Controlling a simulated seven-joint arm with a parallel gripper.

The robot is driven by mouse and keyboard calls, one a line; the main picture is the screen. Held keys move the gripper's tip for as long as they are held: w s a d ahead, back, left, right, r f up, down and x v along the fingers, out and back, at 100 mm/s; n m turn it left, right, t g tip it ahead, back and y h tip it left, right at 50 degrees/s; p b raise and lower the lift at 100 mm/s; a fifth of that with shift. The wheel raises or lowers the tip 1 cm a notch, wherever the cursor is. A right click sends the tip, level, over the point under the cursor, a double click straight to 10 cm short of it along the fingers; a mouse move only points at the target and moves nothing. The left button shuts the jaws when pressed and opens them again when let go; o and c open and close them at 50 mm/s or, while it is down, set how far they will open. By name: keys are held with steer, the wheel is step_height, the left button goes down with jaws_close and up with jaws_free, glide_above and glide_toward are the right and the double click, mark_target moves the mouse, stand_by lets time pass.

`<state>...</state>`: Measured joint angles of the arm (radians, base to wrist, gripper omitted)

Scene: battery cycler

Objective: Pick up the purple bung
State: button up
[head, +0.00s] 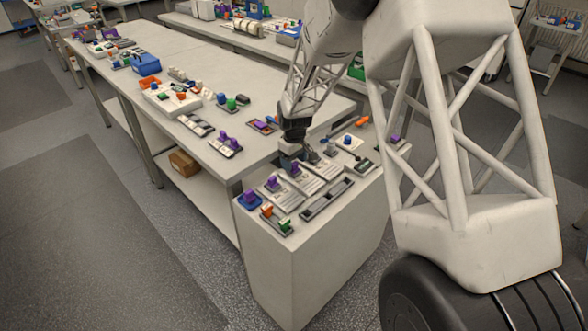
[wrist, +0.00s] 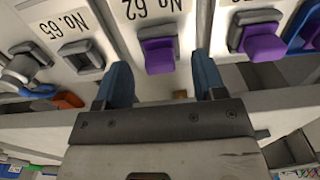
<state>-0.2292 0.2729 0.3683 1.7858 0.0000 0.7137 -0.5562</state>
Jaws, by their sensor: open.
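Several purple pieces are in view, and I cannot tell for sure which is the bung. In the head view my gripper (head: 291,156) is just above the near bench end. A second purple block (wrist: 262,43) sits on the neighbouring plate.
A blue tray (head: 249,202) with a purple piece stands at the bench's left corner. An orange and green piece tray (head: 276,222) and a dark slotted rack (head: 327,200) lie nearby. Plate No. 65 (wrist: 52,30) holds a grey part. The bench is crowded.

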steer(key=shift+f, duration=0.95)
steer(key=c, duration=1)
steer(key=shift+r, duration=0.15)
steer(key=shift+r, duration=1.45)
steer(key=shift+s+r, duration=0.25)
steer(key=s+d, duration=0.1)
steer(key=s, duration=0.6)
steer(key=s+d+r, duration=0.1)
steer(key=s+d, duration=0.1)
steer(key=s, duration=0.6)
steer(key=shift+d+r, duration=0.2)
steer(key=shift+d, duration=0.05)
